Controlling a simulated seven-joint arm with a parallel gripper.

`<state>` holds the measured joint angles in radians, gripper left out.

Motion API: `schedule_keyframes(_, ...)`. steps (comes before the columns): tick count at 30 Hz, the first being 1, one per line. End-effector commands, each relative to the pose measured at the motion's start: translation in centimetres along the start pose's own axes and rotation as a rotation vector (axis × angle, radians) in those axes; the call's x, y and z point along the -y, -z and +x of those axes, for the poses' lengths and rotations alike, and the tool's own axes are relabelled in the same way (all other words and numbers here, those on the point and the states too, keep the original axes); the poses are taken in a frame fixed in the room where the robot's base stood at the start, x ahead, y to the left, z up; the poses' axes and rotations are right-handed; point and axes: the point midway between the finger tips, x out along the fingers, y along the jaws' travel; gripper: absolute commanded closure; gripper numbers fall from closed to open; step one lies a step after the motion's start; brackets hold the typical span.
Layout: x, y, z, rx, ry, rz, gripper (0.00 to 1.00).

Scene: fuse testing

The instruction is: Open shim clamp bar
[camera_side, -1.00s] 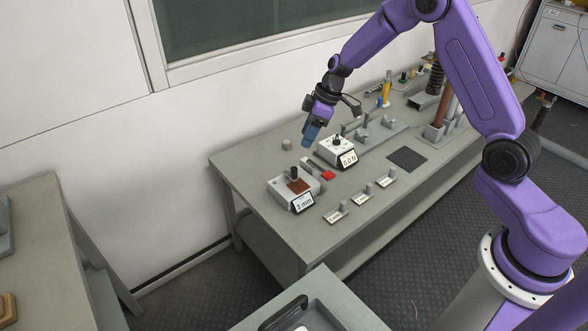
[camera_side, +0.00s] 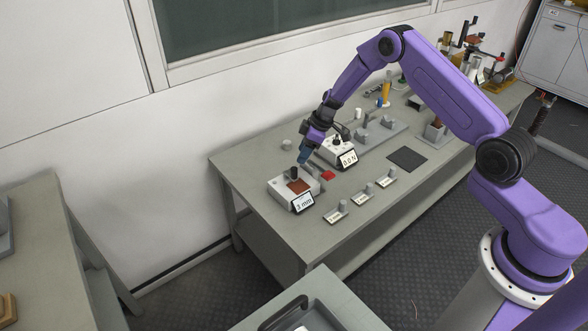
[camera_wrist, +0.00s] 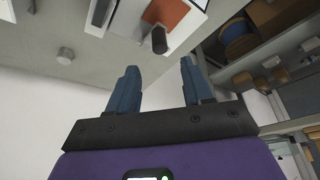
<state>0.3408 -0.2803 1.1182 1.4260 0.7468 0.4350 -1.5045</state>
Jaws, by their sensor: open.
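A light grey box (camera_side: 279,191) with a "3 mm" display sits at the near left end of the bench. It carries a red-brown pad (camera_side: 300,187) and an upright black knob (camera_side: 293,173). I cannot tell which part is the clamp bar. In the wrist view the knob (camera_wrist: 159,39) and pad (camera_wrist: 168,13) show at the top, beyond my fingertips. My gripper (camera_side: 303,158) is above the box's back side, pointing down, with its blue fingers apart. In the wrist view my gripper (camera_wrist: 159,80) has nothing between its fingers.
A second box (camera_side: 334,151) with a "0.0 N" display stands just behind right, close to my gripper. A red block (camera_side: 328,176) lies between the boxes. Several small labelled stands line the front edge. A grey cylinder (camera_side: 286,145) stands at the back. A dark mat (camera_side: 407,159) lies to the right.

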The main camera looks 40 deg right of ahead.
Motion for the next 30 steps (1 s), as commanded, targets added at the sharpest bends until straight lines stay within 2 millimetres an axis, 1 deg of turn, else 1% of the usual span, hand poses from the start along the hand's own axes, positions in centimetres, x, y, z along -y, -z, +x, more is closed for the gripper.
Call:
schedule_keyframes(1, 0.1, 0.0, 1.0, 0.001, 0.002, -0.001, 0.50)
schedule_keyframes(6, 0.1, -0.1, 3.7, 0.001, 0.002, -0.001, 0.50)
schedule_keyframes(12, 0.0, -0.1, 6.4, 0.001, 0.001, -0.001, 0.50)
schedule_keyframes(15, 0.0, 0.0, 7.4, 0.000, 0.001, -0.001, 0.50)
schedule_keyframes(21, 0.0, 0.0, 8.4, -0.001, 0.000, -0.001, 0.50)
schedule_keyframes(30, 0.0, 0.0, 8.6, -0.001, 0.000, -0.001, 0.50)
